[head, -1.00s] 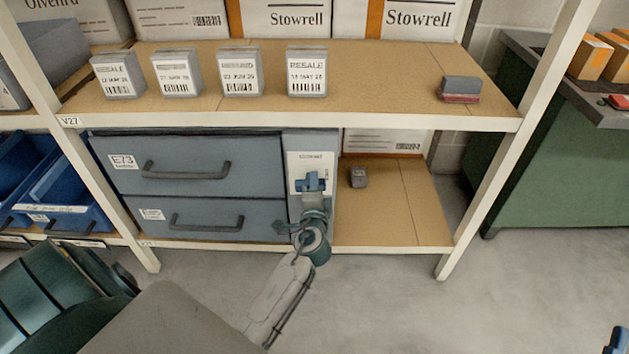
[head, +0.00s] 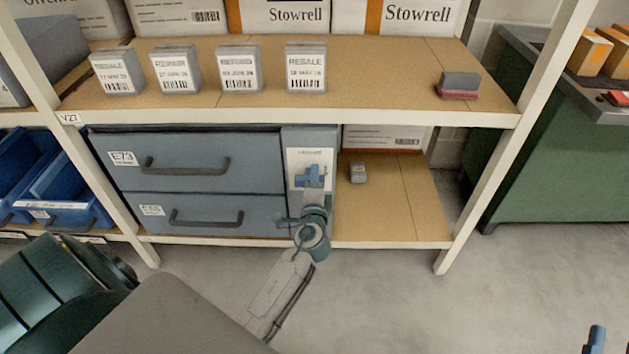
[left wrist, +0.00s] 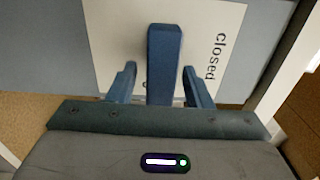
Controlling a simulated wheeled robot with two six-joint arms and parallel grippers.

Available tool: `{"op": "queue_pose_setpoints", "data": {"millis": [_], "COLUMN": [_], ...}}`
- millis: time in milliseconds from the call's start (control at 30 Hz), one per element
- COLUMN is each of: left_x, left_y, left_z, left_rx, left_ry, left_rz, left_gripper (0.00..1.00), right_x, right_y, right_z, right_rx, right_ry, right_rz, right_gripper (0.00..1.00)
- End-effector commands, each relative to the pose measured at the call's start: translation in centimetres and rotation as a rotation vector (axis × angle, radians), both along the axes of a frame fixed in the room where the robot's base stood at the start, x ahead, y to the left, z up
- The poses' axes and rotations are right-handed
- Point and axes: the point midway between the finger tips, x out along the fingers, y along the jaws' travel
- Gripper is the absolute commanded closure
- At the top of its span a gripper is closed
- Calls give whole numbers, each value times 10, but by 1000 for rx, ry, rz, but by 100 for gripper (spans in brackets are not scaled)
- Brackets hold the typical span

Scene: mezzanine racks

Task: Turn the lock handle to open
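The lock handle (left wrist: 165,55) is a blue bar on a white plate (left wrist: 110,30) marked "closed" in the left wrist view. The plate (head: 299,160) also shows on the grey-blue panel right of two drawers in the head view. My left gripper (left wrist: 161,88) is open, with one blue finger on each side of the handle. A narrow gap shows at the left finger; contact at the right finger is unclear. In the head view my left gripper (head: 312,182) partly hides the handle. Only a blue tip of my right gripper (head: 597,338) shows at the bottom right.
The drawers (head: 190,163) have dark bar handles and look shut. A shelf board (head: 390,100) with several labelled boxes overhangs the panel. A white rack post (head: 490,190) stands further right. Blue bins (head: 60,190) are at left.

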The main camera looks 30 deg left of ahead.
Motion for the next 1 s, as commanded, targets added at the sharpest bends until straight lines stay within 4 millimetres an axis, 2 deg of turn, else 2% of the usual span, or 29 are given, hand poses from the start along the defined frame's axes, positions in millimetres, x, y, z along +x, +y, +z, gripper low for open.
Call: {"op": "queue_pose_setpoints", "data": {"millis": [267,367,567,700,833,1000], "left_x": [-4,-13,-48,-71,-85,-92], "left_y": [-2,-9,-29,-43,-52,-56], "left_z": [-1,-1,-2,-2,-2,-1], "left_rx": [-1,-3,-6,-4,-3,-1], "left_ry": [0,1,2,2,2,1], "left_rz": [0,0,1,1,0,0], "left_gripper": [55,55,55,55,55,55], "right_x": [0,0,-1,-3,-5,-7], "right_y": [0,0,0,0,0,0], "right_z": [0,0,2,19,27,32], "right_rx": [0,0,-1,-6,-10,-12], "right_ry": [0,-1,-22,-105,-158,-188], "right_rz": [0,0,-1,-1,-3,-4], "right_gripper": [64,64,64,64,64,64]}}
